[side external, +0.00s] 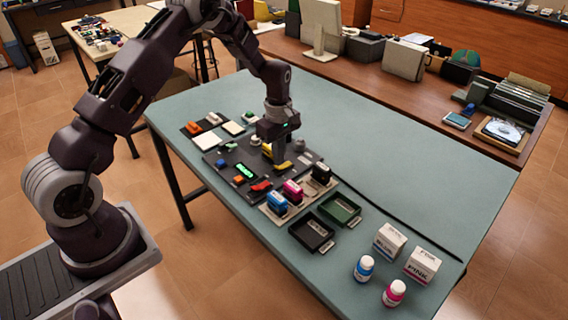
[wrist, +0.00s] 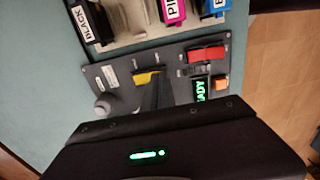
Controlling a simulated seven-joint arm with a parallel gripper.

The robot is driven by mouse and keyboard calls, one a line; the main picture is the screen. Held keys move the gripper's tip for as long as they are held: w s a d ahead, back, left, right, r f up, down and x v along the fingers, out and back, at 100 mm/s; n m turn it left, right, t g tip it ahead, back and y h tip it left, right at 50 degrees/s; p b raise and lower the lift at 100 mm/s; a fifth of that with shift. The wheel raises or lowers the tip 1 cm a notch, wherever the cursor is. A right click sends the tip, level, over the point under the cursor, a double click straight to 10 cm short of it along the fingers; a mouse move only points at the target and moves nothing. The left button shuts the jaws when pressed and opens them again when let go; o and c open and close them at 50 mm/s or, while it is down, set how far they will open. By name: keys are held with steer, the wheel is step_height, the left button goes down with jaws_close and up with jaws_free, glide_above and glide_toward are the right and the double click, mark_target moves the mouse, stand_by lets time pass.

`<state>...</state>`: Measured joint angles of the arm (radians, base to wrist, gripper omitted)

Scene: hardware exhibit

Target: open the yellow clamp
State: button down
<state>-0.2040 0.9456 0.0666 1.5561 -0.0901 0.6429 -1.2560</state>
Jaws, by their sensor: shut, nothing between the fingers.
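The yellow clamp (side external: 284,165) is on the dark grey panel (side external: 224,164). In the side view, yellow shows on both sides of my gripper (side external: 279,161), which hides the middle. In the wrist view only a short part of the yellow clamp (wrist: 147,78) shows, just beyond my fingertips. My gripper (wrist: 152,84) is shut, with its fingers pointing down at the clamp and nothing held. I cannot tell whether the fingertips touch the clamp. Whether the clamp is open or shut is not clear, as my fingers cover much of it.
Two trays (side external: 312,234), boxes and bottles are nearer the table's front edge.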

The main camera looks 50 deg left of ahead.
steer(key=shift+f, duration=1.15)
steer(key=shift+r, duration=0.1)
stand_by(0.3)
steer(key=shift+r, duration=3.45)
steer(key=s+d+r+m+t, duration=0.1)
steer(key=s+d+r+m, duration=0.3)
steer(key=r, duration=0.5)
steer(key=s+d+r+m+t, duration=0.1)
steer(key=s+d+r+m, duration=0.15)
steer(key=s+r, duration=0.45)
steer(key=s+d+r+m+t, duration=0.1)
steer(key=s+m, duration=0.4)
steer(key=s, duration=0.5)
steer(key=s+d+r+m+t, duration=0.2)
steer(key=s+r+m, duration=0.4)
steer(key=s, duration=0.4)
steer(key=shift+d+t, duration=0.3)
steer(key=shift+d, duration=0.55)
